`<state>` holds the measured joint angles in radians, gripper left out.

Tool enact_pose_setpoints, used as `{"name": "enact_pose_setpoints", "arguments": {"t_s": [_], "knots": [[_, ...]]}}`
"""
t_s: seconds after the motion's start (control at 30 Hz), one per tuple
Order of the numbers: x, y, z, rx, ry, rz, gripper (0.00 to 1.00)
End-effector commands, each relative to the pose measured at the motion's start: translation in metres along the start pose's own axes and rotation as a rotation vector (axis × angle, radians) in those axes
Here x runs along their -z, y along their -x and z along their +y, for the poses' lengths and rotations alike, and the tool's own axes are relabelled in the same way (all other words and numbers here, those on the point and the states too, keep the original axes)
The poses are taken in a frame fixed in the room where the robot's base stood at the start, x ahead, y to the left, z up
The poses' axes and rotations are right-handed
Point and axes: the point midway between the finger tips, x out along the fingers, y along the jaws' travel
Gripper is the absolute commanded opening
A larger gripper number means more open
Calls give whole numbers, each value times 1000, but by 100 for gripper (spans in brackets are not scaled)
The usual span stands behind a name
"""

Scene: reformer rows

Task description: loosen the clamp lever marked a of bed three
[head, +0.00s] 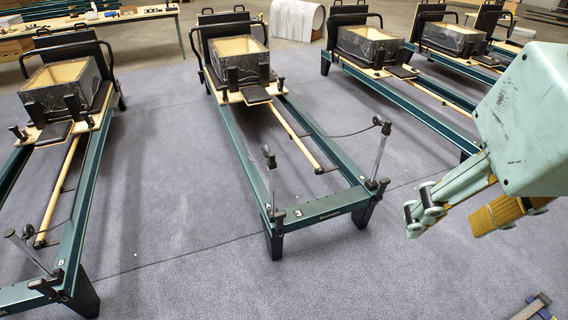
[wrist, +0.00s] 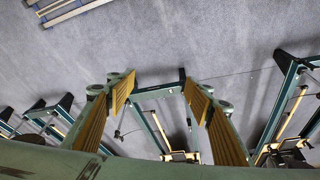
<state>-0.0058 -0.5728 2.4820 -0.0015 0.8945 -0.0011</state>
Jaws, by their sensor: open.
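Bed three (head: 330,213) is the middle reformer, with a white 3 on its near end rail. A thin post (head: 271,185) stands at its near left corner and another (head: 381,148) at its near right corner. Small dark clamp parts (head: 376,184) sit at the post feet. A small pale mark beside the left foot (head: 279,214) is too small to read surely. My gripper (head: 458,217) is open and empty, above the floor to the right of the bed's near end. In the wrist view, a bed's end rail (wrist: 158,91) shows between the open fingers (wrist: 160,92).
Another reformer (head: 75,240) stands at the left, and more (head: 410,110) stand at the right. Boxes (head: 240,62) sit on the beds. A dark-framed item (head: 535,305) lies at the lower right.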

Motion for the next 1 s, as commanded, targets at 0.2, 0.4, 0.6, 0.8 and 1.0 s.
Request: {"name": "enact_pose_setpoints", "arguments": {"t_s": [0.2, 0.4, 0.6, 0.8, 1.0], "knots": [[30, -3, -3, 4, 14, -14, 48], [63, -9, -7, 7, 29, -28, 48], [96, -18, -12, 11, 45, -42, 48], [128, -29, -17, 15, 60, -54, 48], [160, -43, -23, 18, 75, -69, 48]]}}
